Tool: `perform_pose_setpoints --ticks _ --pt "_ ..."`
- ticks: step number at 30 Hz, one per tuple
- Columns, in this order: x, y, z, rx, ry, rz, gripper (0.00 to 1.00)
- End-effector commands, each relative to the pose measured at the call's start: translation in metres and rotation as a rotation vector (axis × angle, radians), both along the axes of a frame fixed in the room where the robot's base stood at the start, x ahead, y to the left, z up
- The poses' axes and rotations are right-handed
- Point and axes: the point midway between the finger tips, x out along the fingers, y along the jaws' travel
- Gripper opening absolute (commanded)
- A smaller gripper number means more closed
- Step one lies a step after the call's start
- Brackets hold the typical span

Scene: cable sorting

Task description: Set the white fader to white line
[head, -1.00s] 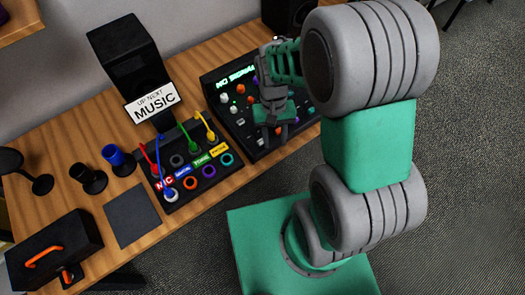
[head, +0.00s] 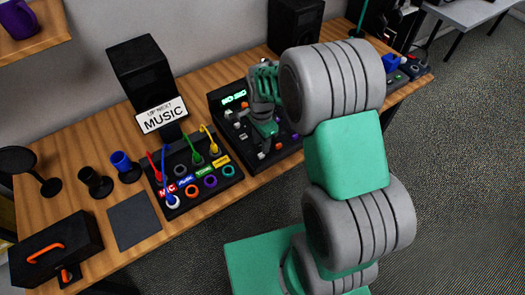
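The black mixer (head: 216,104) stands on the wooden table in the head view, with a lit green display and several small coloured knobs. My gripper (head: 270,148) points down over the middle of the mixer's panel and hides part of it. A small pale cap (head: 262,155) shows at the panel's front, close to the gripper's fingertips; I cannot tell whether it is the white fader or whether the fingers touch it. The white line cannot be made out. The fingers are too small and dark to tell whether they are open or shut.
A black patch box (head: 207,196) with red, blue, green and yellow cables stands left of the mixer. Behind it is a speaker with a MUSIC sign (head: 162,116). A second speaker (head: 295,25) stands behind the mixer. Cups (head: 125,165) and a dark mat (head: 134,220) lie further left.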

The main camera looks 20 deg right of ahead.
Motion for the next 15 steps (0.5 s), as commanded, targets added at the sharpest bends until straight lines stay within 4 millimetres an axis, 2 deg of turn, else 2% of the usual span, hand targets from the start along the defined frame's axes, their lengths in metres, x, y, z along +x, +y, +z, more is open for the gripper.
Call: perform_pose_setpoints --ticks 3,7,10,15 --pt "-0.002 0.001 -0.024 0.0 0.006 0.003 0.36" --pt "-0.001 0.001 -0.045 0.0 0.003 0.005 0.36" --pt "0.0 0.002 -0.054 0.0 0.001 0.006 0.36" --pt "0.0 0.002 -0.057 0.0 -0.001 0.007 0.36"
